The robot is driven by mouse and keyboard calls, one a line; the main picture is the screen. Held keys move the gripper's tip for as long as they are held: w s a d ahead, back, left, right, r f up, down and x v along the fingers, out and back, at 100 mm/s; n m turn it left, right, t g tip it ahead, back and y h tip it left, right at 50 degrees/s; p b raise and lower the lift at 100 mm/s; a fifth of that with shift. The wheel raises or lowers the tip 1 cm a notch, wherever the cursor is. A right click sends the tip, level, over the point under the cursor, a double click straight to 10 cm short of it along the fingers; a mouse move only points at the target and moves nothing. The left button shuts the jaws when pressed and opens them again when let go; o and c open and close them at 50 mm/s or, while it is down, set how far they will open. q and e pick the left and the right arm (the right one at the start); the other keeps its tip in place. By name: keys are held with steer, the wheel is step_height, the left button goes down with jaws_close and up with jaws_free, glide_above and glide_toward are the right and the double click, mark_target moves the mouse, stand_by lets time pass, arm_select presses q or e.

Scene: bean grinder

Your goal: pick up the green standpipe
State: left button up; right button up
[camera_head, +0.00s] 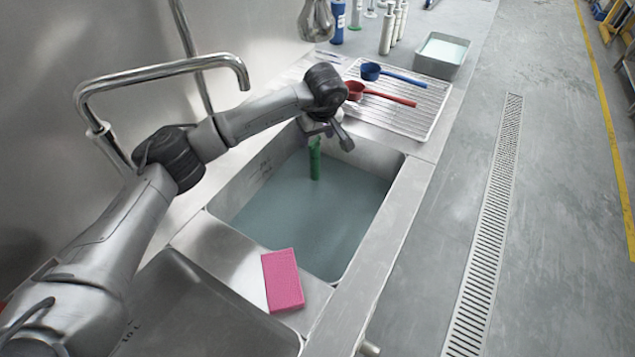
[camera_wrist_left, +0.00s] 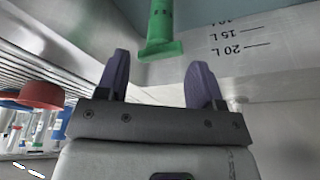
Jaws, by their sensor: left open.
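The green standpipe (camera_head: 315,163) stands upright in the water-filled sink basin (camera_head: 395,190), its lower part in the water. My left gripper (camera_head: 322,138) is over the far end of the basin, at the top of the standpipe. In the left wrist view the gripper (camera_wrist_left: 158,75) has its two fingers apart and nothing between them. The standpipe's flanged end (camera_wrist_left: 161,47) lies just beyond the fingertips, roughly centred between them. I cannot tell whether they touch. My right gripper is not in view.
A drying rack (camera_head: 425,105) beyond the basin holds a red scoop (camera_head: 385,96) and a blue scoop (camera_head: 395,75). A pink sponge (camera_head: 283,280) lies on the near ledge. A steel tap (camera_head: 170,68) arches at the left. A grey tub (camera_head: 441,56) and bottles stand at the back.

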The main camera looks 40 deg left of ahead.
mark_target(315, 141)
arm_select(q)
steer(key=b+x, duration=0.2)
steer(key=x, duration=0.4)
steer(key=shift+d+f, duration=0.1)
jaws_close()
stand_by(0.4)
